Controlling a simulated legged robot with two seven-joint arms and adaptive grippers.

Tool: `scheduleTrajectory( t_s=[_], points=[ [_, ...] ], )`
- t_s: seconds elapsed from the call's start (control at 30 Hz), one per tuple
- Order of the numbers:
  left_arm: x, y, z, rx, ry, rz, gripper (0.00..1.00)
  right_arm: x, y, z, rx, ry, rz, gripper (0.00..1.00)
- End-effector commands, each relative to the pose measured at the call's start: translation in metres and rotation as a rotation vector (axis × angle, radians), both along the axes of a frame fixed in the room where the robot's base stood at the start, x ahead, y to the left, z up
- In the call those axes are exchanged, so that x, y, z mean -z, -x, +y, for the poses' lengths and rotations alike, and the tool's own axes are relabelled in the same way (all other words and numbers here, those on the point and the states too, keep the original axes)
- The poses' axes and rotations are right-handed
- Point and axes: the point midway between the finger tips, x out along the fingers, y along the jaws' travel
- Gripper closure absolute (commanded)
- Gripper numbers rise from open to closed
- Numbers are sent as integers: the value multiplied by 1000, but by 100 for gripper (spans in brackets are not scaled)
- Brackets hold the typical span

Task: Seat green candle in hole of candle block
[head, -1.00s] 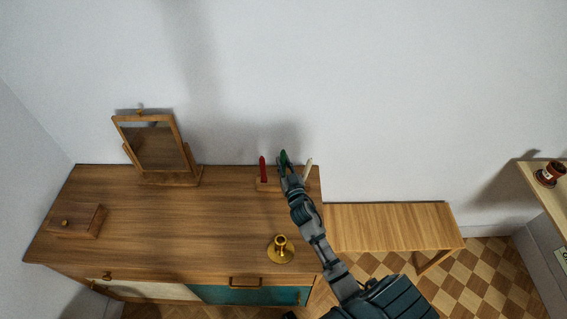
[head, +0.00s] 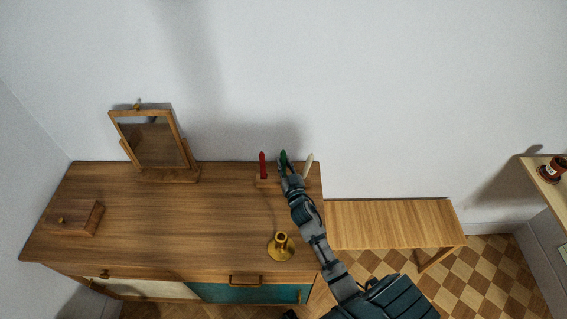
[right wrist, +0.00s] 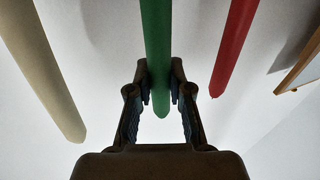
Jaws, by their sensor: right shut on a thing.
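The green candle (head: 283,156) stands roughly upright in my right gripper (head: 285,170), which is shut on it; it also shows between the two fingers in the right wrist view (right wrist: 156,60). The candle block (head: 262,183) is a low wooden bar at the back right of the dresser. It bears a red candle (head: 262,165) on the left and a cream candle (head: 308,165) on the right, with the green one between them. My gripper hides the green candle's lower end and the block's middle, so I cannot tell whether the candle is in the hole. My left gripper is not in view.
A brass candlestick (head: 281,246) stands near the dresser's front right. A tilting mirror (head: 150,142) and a small wooden box (head: 75,218) are at the left. The dresser top (head: 190,225) is clear in the middle. A lower bench (head: 390,222) adjoins on the right.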

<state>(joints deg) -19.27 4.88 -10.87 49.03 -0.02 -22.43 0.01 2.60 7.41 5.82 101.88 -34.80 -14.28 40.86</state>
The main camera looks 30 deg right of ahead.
Motion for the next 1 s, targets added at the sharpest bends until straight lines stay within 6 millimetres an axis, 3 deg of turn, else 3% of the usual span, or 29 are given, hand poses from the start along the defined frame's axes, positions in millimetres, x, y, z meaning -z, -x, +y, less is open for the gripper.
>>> scheduleTrajectory(
  t_s=[0.33, 0.37, 0.47, 0.77, 0.87, 1.0],
  points=[
    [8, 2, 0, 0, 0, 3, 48, 10, 0, 0, 0, -1, 0, 100],
    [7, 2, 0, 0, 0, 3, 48, 9, 0, 0, 0, -1, 0, 76],
    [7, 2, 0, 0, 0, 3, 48, 8, 0, 0, 0, -1, -1, 52],
    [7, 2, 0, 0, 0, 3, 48, 7, 0, 0, 0, 0, 0, 52],
    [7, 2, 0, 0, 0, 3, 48, -1, 0, -1, 1, 0, -2, 52],
    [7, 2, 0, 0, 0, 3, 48, -26, -1, 0, -1, 1, -6, 52]
  ],
)
